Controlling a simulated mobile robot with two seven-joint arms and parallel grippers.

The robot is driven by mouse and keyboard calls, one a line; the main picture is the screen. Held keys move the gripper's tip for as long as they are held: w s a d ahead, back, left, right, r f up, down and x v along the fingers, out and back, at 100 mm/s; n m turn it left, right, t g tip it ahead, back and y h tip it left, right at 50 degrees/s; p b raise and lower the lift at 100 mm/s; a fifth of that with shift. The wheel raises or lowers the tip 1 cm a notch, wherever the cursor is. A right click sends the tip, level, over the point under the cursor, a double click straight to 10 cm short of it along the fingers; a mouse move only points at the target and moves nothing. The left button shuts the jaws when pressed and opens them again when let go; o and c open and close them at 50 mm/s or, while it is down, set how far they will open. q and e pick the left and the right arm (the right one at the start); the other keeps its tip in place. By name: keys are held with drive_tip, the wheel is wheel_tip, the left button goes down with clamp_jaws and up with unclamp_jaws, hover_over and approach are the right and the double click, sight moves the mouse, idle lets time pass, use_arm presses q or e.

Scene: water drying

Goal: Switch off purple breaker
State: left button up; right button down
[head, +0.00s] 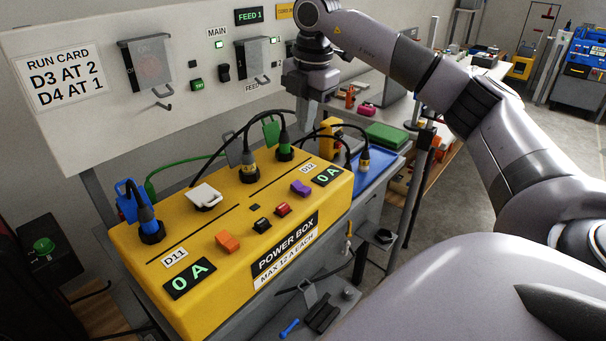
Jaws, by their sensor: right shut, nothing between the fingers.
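The purple breaker (300,188) is a small rocker on the sloped front of the yellow power box (205,275), near its right end. It sits beside a display (327,176) reading 0 A and below the D12 label. Whether it is tilted on or off is too small to tell. My right gripper (306,126) is shut and empty. In the picture it is above the back right of the box, by the plugs and apart from the purple breaker. My left gripper is out of view.
The box also bears an orange breaker (228,241), a black switch (262,225) and a red switch (283,210). Black plugs and cables rise from its top, with a green plug (284,150) close to my right gripper. A wall panel (105,45) stands behind.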

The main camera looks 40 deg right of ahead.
sight(304, 187)
idle(0.5)
drive_tip(key=f, duration=0.4)
drive_tip(key=w+f, duration=0.1)
drive_tip(key=f, duration=0.4)
drive_tip(key=f+p, duration=0.1)
drive_tip(key=f, duration=0.3)
drive_tip(key=shift+w+f, duration=0.35)
drive_tip(key=shift+f, duration=0.1)
drive_tip(key=shift+w+a+f, duration=0.1)
drive_tip(key=shift+f, duration=0.15)
drive_tip(key=shift+s, duration=0.2)
drive_tip(key=shift+s+p, duration=0.3)
drive_tip(key=shift+s, duration=0.4)
